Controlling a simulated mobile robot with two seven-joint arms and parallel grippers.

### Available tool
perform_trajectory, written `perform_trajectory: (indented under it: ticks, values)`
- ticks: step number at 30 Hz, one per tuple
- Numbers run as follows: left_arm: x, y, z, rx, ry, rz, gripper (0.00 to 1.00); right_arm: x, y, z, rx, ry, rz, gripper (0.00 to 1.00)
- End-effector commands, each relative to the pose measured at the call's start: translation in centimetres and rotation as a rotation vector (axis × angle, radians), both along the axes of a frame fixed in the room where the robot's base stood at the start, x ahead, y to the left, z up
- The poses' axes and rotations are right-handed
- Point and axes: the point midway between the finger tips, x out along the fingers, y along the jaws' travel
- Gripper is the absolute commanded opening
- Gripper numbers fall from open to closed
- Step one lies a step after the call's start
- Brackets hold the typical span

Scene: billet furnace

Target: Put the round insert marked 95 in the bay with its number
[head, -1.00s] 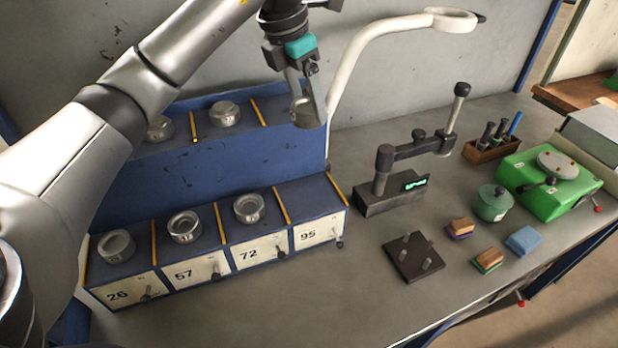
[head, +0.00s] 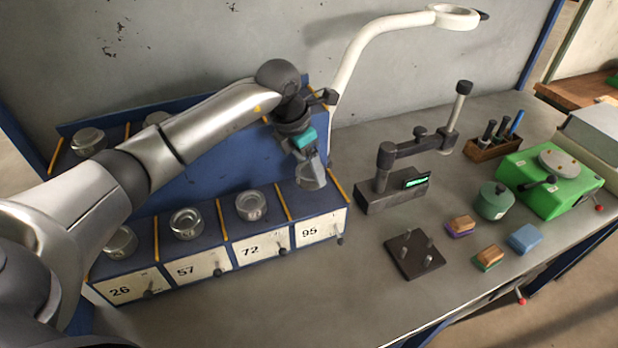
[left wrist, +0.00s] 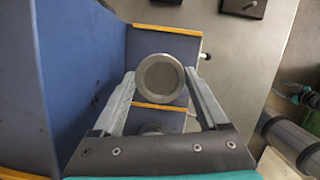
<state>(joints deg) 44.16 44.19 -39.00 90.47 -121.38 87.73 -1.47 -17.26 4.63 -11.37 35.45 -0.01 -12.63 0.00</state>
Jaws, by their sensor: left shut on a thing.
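My left gripper (head: 312,172) is shut on a round grey metal insert (head: 311,179) and holds it over the bay marked 95 (head: 322,229), at the right end of the front row of the blue rack. In the left wrist view the insert (left wrist: 160,78) sits between the two fingertips (left wrist: 161,76), its round face toward the camera. No number on it can be read. Whether it touches the bay floor I cannot tell. The gripper and insert hide part of that bay. My right gripper is not in view.
Inserts stand in bays 26 (head: 119,242), 57 (head: 187,223) and 72 (head: 251,205). Yellow dividers (head: 338,193) separate the bays. Two inserts show on the upper row (head: 88,140). A measuring stand (head: 392,194) and a pegged plate (head: 414,254) are to the right.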

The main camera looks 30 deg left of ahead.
Motion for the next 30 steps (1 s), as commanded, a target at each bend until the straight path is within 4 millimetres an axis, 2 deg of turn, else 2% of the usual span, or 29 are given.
perform_trajectory:
  ticks: [8, 19, 20, 26, 30]
  values:
    - [0.0, 0.0, -3.5, -0.001, -0.002, 0.0, 0.0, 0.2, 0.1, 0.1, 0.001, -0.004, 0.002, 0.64]
    - [0.1, 0.0, -3.9, 0.0, -0.005, 0.0, 0.0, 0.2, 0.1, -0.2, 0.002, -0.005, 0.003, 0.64]
    - [0.0, 0.0, -4.1, 0.002, 0.0, -0.001, 0.79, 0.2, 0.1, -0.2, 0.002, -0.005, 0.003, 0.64]
    - [-0.1, 0.0, -4.0, 0.001, 0.002, 0.0, 1.0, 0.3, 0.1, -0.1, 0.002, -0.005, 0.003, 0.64]
    - [-0.1, 0.0, -4.0, 0.001, 0.002, 0.0, 1.0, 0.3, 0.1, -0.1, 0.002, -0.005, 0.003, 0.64]
